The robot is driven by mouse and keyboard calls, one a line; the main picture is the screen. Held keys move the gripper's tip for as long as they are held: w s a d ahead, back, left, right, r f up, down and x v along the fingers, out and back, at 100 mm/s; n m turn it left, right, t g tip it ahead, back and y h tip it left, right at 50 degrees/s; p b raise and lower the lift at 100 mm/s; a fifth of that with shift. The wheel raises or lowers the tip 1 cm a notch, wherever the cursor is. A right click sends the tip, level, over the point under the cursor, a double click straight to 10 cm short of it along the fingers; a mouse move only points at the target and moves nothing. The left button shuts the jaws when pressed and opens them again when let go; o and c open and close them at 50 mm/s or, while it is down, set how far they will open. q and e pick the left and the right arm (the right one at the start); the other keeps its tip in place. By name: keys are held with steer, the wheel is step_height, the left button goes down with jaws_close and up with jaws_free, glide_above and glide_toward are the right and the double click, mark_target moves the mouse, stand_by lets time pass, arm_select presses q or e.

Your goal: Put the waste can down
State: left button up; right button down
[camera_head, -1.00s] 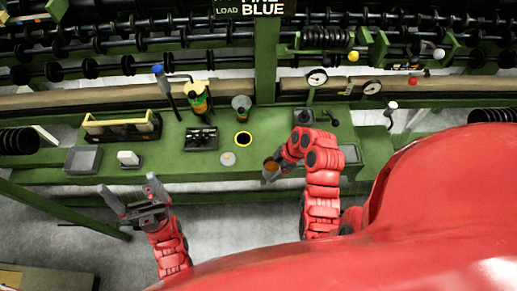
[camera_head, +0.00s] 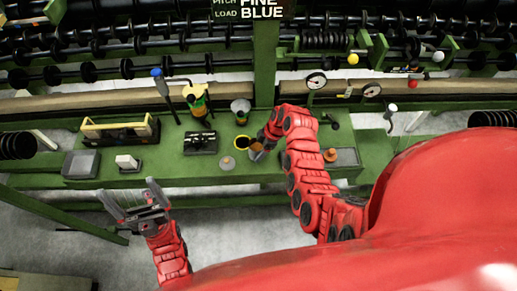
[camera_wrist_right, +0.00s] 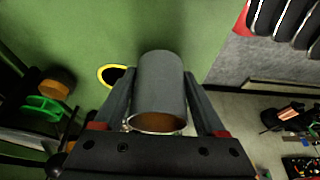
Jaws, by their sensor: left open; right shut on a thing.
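The waste can (camera_wrist_right: 158,85) is a grey cylinder with an orange-brown inside, held between the two fingers of my right gripper (camera_wrist_right: 158,108). In the head view the can (camera_head: 257,152) is over the green bench (camera_head: 215,172), just right of a yellow-rimmed black ring (camera_head: 242,142). The ring also shows in the right wrist view (camera_wrist_right: 103,72), partly hidden by a finger. I cannot tell whether the can touches the bench. My left gripper (camera_head: 133,202) is open and empty, in front of the bench.
A pale disc (camera_head: 228,163) lies near the ring. Behind stand a grey cup-like thing (camera_head: 240,106) and a bottle (camera_head: 198,104). A black block (camera_head: 200,142), a tool tray (camera_head: 118,133) and a grey tray (camera_head: 81,163) are left. Gauges (camera_head: 316,81) and levers are right.

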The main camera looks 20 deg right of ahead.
steer(key=shift+f, duration=0.55)
steer(key=shift+f, duration=0.3)
jaws_free()
steer(key=shift+r, duration=0.1)
steer(key=shift+r, duration=0.1)
